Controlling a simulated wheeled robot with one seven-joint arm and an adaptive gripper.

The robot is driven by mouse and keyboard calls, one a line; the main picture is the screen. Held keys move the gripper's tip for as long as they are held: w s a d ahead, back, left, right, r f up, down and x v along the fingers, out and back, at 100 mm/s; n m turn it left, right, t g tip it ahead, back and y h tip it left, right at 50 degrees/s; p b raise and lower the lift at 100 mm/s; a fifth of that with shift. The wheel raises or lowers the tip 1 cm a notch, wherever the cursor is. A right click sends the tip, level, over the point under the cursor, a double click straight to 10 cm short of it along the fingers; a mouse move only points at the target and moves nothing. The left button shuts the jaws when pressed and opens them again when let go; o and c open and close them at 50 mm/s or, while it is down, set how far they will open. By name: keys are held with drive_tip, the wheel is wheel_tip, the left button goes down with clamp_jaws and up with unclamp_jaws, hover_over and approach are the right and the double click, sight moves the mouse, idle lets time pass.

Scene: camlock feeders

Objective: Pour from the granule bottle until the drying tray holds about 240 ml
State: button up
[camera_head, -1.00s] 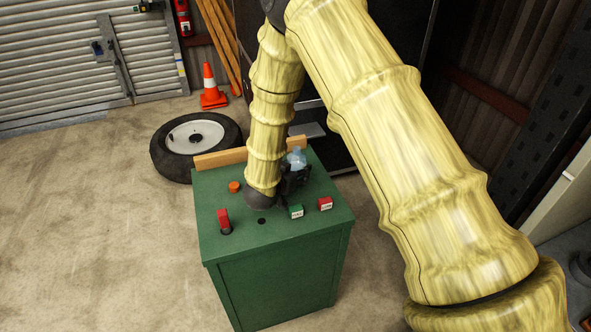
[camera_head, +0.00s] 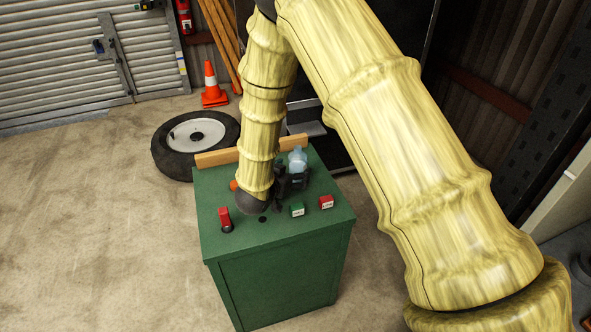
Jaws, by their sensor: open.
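A pale blue, see-through bottle (camera_head: 298,158), likely the granule bottle, stands towards the back right of the green cabinet top. A dark part shows below its clear upper part; I cannot tell whether it belongs to the bottle. My gripper (camera_head: 281,184) is dark and small in this view. It is open, just left of the bottle, low over the cabinet top, with a narrow gap seeming to part them. I cannot make out a drying tray for sure, nor any granules or fill level.
A wooden strip (camera_head: 217,158) edges the back. A wheel (camera_head: 190,140) lies behind.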

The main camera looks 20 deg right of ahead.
drive_tip(key=v, duration=0.8)
drive_tip(key=shift+r, duration=0.1)
